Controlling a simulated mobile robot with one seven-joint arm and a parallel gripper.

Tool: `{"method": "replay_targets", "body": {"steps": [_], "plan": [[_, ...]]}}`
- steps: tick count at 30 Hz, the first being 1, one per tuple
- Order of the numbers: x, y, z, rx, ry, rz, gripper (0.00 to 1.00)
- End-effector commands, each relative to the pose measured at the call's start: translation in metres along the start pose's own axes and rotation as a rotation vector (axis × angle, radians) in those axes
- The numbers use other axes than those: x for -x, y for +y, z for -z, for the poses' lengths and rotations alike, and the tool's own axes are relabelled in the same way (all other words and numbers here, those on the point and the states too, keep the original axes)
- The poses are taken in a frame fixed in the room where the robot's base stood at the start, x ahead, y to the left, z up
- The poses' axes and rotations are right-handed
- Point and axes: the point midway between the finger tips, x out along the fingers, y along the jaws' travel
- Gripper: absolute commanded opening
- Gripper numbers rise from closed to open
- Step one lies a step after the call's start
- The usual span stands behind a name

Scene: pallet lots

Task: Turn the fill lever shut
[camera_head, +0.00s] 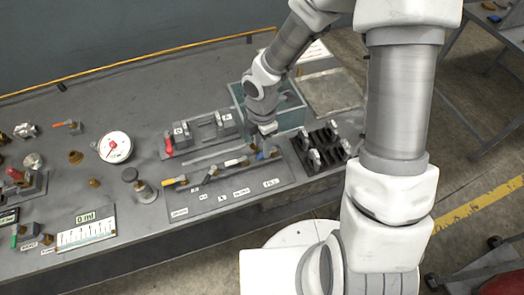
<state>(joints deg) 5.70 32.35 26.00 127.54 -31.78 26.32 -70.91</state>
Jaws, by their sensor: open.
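A grey valve panel (222,206) on the bench carries a row of levers with white labels. The label reading FILL (271,183) is at its right end. A lever with a blue handle (259,155) is above that label and looks like the fill lever. My gripper (267,146) is over this lever, pointing down, open. The fingers and wrist partly hide the lever. I cannot tell whether they touch it or how far it is turned.
Further left on the panel are a white-tipped lever (236,162) and a yellow lever (175,180). A black rack (322,150) stands close on the right. A green-grey bin (290,117) is behind. A gauge (115,147) and several fittings are at the left.

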Motion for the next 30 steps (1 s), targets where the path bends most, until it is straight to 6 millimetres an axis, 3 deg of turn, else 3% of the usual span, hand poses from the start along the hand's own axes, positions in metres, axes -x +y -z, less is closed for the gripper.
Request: {"method": "replay_targets", "body": {"steps": [6,17,25,30], "plan": [[-0.026,0.000,0.000,0.002,0.000,0.001,0.47],[-0.030,0.000,0.000,-0.001,-0.001,0.000,0.47],[-0.030,0.000,0.000,-0.001,-0.001,0.000,0.00],[-0.030,0.000,0.000,-0.001,-0.001,0.000,0.00]]}}
